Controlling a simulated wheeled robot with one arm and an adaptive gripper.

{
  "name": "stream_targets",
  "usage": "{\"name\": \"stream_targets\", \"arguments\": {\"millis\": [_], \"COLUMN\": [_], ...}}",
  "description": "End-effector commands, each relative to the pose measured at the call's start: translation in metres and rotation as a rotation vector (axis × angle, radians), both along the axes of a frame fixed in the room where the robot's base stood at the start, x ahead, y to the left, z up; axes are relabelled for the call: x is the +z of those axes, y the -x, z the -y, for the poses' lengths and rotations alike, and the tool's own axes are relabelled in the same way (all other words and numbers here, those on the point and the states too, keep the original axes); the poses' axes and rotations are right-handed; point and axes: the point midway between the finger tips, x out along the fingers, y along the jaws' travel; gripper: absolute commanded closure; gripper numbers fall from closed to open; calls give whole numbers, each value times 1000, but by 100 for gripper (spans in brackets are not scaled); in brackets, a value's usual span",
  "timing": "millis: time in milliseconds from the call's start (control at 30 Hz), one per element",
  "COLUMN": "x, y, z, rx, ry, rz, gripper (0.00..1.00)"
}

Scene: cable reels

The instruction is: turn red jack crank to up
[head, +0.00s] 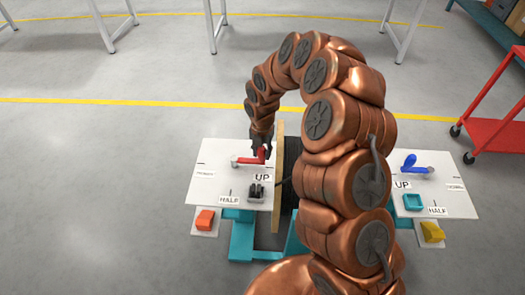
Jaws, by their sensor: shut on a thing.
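The red jack crank (247,160) is on the left white plate (218,171). Its red arm lies across the plate, and a red grip stands at its right end. My gripper (262,146) comes down from above and is shut on that red grip. The grip is partly hidden by the fingers. Labels on the plate read UP (262,178) near the grip, HALF (229,200) at the front, and a small one, probably DOWN (205,175), at the left.
A blue crank (410,162) stands on the right white plate (455,202). A wooden reel flange (279,170) stands upright just right of my gripper. A dark clip-like object (256,191) lies near UP. An orange block (205,219) sits at front left. A red cart (492,130) is at right.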

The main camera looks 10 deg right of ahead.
Motion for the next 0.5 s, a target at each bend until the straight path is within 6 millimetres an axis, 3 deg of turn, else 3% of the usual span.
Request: {"name": "stream_targets", "arguments": {"millis": [33,67,100,300,500], "x": [1,1,1,1,1], "y": [-3,-3,-2,-2,-1], "z": [-2,-1,-1,0,1], "rx": [0,0,0,-3,-4], "ry": [-4,-4,-4,-2,-1], "rz": [9,9,9,5,4], "gripper": [100,64,60,41,41]}}
